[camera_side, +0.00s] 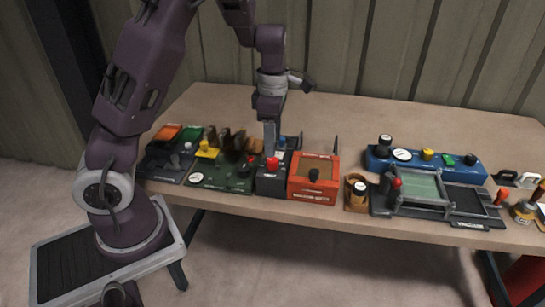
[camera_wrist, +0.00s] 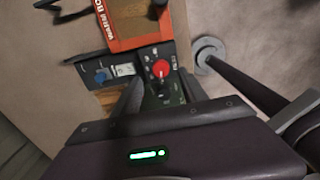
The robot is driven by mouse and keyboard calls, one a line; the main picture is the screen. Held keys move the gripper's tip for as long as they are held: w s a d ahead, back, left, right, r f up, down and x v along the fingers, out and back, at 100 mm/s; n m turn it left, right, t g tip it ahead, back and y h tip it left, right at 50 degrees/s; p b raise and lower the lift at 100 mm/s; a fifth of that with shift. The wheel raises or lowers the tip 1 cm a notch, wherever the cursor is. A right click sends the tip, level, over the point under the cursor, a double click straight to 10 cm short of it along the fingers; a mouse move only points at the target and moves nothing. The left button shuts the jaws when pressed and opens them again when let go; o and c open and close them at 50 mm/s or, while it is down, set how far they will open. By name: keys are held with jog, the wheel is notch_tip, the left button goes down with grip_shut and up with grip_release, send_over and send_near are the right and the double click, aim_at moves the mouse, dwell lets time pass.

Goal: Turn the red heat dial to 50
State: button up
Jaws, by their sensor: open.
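The red heat dial (camera_side: 272,163) is a round red knob on a dark box (camera_side: 270,185). In the wrist view the red dial (camera_wrist: 161,68) sits on the dark panel, with white markings around it too small to read. My gripper (camera_side: 270,145) points down just above the dial in the side view. In the wrist view my gripper (camera_wrist: 160,84) has its fingers apart, one toward each side of the dial. It is open and holds nothing. Whether a fingertip touches the dial, I cannot tell.
A green board (camera_side: 215,175) with several parts lies to the left. A blue panel (camera_side: 425,163) and a grey fixture (camera_side: 430,195) stand right. The table's back (camera_side: 400,112) is clear.

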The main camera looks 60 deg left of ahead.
aim_at(272, 159)
notch_tip(272, 159, down, 6)
jog(key=shift+s+r, duration=0.1)
grip_shut()
